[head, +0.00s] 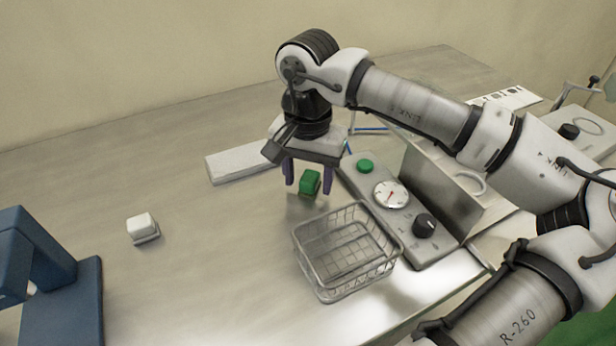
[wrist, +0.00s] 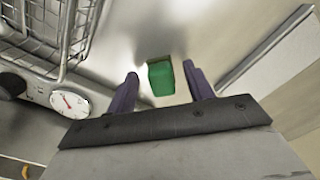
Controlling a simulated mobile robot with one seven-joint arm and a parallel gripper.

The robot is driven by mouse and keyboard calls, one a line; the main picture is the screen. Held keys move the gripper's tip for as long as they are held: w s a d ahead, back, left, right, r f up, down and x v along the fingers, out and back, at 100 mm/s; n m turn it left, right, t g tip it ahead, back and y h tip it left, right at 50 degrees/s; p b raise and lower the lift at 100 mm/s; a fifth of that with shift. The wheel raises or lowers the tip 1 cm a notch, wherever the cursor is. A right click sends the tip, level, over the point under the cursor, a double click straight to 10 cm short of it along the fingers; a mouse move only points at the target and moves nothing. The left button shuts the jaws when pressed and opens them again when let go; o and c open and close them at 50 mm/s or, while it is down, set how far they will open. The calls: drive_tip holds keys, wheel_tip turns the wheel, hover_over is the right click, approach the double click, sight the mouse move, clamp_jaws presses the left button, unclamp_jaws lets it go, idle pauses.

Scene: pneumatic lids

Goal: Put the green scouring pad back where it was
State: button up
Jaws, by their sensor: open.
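The green scouring pad (head: 310,182) is a small green block below the palm of my gripper (head: 308,188). My gripper points down, with its two purple fingers apart on either side of the pad in the head view. In the wrist view, the pad (wrist: 161,78) shows between the fingertips of my gripper (wrist: 160,72), with clear gaps at both sides. The fingers are not closed on it. The pad seems to be at the table surface, but its exact height against the fingertips is hard to tell.
An empty wire basket (head: 345,252) stands just in front of the pad. A control panel with a green button (head: 365,166), gauge (head: 391,194) and black knob (head: 424,225) is to the right. A white block (head: 142,227) sits left, near a blue device (head: 75,300).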

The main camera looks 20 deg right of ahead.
sight(308, 180)
wheel_tip(308, 180, up, 11)
drive_tip(key=shift+r, duration=0.15)
idle(0.4)
